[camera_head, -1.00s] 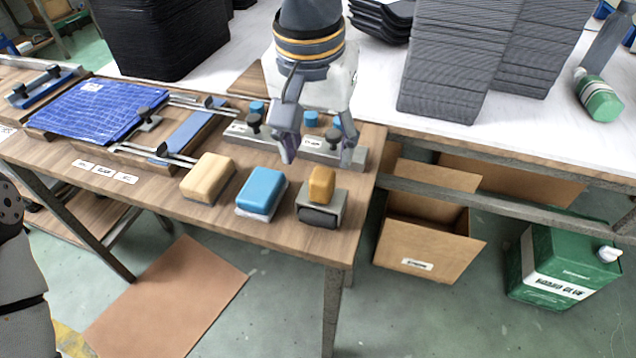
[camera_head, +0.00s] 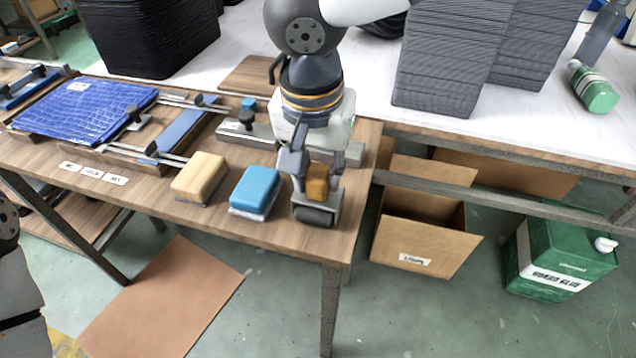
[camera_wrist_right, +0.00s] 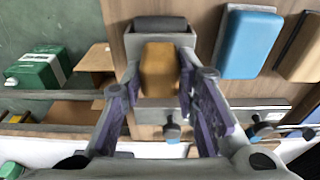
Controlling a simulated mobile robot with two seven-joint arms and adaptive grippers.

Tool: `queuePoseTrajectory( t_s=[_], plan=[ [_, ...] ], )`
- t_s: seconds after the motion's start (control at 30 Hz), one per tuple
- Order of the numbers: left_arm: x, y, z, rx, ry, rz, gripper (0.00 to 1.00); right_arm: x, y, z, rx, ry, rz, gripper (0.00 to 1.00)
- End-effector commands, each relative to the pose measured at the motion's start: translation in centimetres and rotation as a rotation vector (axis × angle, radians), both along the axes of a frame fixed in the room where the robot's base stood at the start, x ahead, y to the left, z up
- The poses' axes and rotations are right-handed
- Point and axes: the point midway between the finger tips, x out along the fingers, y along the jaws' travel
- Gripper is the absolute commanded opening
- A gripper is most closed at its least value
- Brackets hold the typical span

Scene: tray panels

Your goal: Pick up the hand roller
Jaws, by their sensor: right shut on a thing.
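The hand roller stands near the front right corner of the wooden table, with a tan handle block (camera_head: 317,183) on a grey frame and a dark roller (camera_head: 315,215) at its front. It also shows in the right wrist view, where its tan handle (camera_wrist_right: 159,70) lies between my fingers. My right gripper (camera_head: 312,188) reaches down from above and is shut on the hand roller, which appears to rest on the table. Part of the handle is hidden by the fingers. My left gripper is not in view; only part of my left arm shows at the left edge.
A blue block (camera_head: 255,190) and a tan block (camera_head: 200,177) stand left of the roller. Behind are metal clamp bars (camera_head: 247,135) with knobs. A blue mat (camera_head: 85,108) lies at the left. A cardboard box (camera_head: 425,240) and green canister (camera_head: 560,262) stand on the floor.

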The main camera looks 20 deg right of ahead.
Motion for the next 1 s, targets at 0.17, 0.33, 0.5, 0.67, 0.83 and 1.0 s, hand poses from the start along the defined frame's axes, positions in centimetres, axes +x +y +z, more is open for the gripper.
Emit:
queuePoseTrajectory(
  t_s=[0.17,0.33,0.5,0.67,0.83,1.0],
  plan=[
    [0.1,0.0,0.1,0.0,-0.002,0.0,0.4,0.0,0.0,0.2,-0.001,-0.001,0.0,0.0],
    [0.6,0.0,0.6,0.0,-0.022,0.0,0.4,0.1,0.0,2.8,-0.002,-0.01,-0.001,0.0],
    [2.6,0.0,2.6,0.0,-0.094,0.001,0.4,-3.0,-0.8,8.0,-0.003,-0.027,0.0,0.0],
    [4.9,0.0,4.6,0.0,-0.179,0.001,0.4,-7.8,-1.9,11.6,-0.004,-0.031,-0.001,0.0],
    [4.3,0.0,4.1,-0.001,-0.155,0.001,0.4,-11.6,-2.8,12.2,0.003,-0.004,0.002,0.0],
    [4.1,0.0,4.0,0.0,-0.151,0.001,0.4,-13.4,-3.2,12.8,0.002,0.003,0.001,0.0]
  ],
)
